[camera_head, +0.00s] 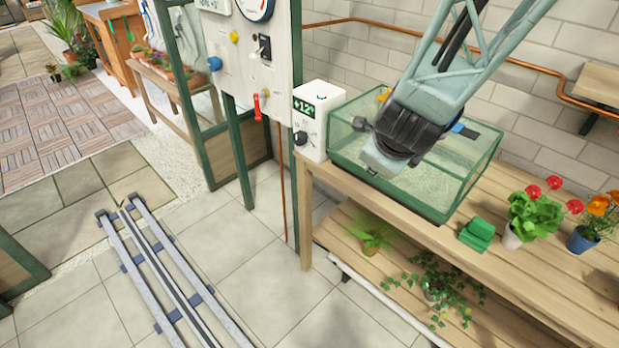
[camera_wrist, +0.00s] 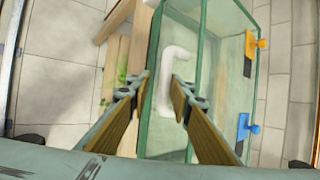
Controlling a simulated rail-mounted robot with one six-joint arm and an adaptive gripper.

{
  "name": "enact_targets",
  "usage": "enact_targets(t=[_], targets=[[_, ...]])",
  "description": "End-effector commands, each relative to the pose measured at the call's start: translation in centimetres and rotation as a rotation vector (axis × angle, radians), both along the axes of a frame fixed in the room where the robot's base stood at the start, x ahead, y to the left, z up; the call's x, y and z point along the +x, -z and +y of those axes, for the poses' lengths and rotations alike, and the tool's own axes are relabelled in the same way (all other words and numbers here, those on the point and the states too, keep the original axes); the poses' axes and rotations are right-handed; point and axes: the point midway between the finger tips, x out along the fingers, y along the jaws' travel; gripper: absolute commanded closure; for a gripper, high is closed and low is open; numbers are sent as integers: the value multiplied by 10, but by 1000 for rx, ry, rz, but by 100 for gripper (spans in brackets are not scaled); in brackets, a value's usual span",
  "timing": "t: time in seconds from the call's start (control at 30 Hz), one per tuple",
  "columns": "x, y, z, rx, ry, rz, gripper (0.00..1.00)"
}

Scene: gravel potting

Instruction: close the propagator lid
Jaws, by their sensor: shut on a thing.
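The propagator (camera_head: 345,170) is a clear glass box with a green frame at the left end of the wooden bench. A white bracket-shaped handle (camera_wrist: 176,62) stands on its glass near edge in the wrist view. My gripper (camera_wrist: 163,88) is shut on this handle, one finger on each side. In the head view my gripper and wrist (camera_head: 385,158) hang over the box's near side and hide the handle and part of the top. The lid is clear glass, and I cannot tell its exact angle.
An orange clip (camera_wrist: 251,44) and a blue clip (camera_wrist: 248,128) sit along the far edge. A white control box (camera_head: 316,120) stands left of the propagator. A green block (camera_head: 477,234) and flowerpots (camera_head: 512,237) stand to the right on the bench (camera_head: 420,225).

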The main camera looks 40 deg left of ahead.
Motion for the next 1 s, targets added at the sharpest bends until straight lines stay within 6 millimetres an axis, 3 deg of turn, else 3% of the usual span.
enact_targets(t=[0.03, 0.13, 0.17, 0.3, 1.0], targets=[[-14, 16, 1, -16, -14, 30, 99], [-14, 16, 1, -15, -14, 30, 98], [-14, 16, 1, -15, -15, 30, 79], [-14, 16, 0, -15, -15, 30, 71], [-13, 12, 0, -13, -14, 27, 76]])
